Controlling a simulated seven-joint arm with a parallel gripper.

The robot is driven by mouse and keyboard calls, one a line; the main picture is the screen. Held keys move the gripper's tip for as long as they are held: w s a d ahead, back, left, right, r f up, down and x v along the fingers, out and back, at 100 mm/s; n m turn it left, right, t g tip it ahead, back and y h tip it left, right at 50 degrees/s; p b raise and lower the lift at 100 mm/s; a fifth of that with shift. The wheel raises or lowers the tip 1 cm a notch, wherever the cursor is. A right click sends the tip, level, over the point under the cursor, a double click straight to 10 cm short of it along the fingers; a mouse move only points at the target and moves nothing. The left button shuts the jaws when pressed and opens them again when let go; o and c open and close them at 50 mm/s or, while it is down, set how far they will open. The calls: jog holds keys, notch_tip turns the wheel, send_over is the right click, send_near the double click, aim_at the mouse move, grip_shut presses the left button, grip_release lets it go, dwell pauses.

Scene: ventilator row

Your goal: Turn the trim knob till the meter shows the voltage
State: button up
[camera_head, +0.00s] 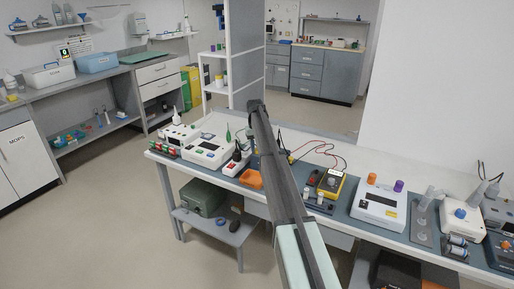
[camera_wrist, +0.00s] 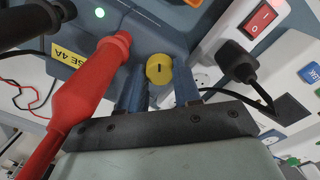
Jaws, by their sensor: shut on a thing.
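The trim knob (camera_wrist: 159,69) is a small yellow knob with a dark slot on its face, on the front of a dark grey-blue unit (camera_wrist: 150,25) in the wrist view. My gripper (camera_wrist: 158,80) has one finger on each side of the knob and is shut on it. The knob's grip sides are partly hidden by the fingers. The meter (camera_head: 330,183) is a yellow and dark handheld one on the bench in the head view; its reading is too small to make out. In the head view my arm hides the knob and most of its unit.
A large red plug (camera_wrist: 95,85) stands close left of my fingers in the wrist view, with a black plug (camera_wrist: 45,20) beyond.

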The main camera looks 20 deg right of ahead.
jog(key=o, duration=1.1)
jog(key=shift+c, duration=0.2)
jog(key=shift+r, duration=0.1)
notch_tip(320, 180, up, 14)
jog(key=shift+a, duration=0.3)
jog(key=shift+f, duration=0.2)
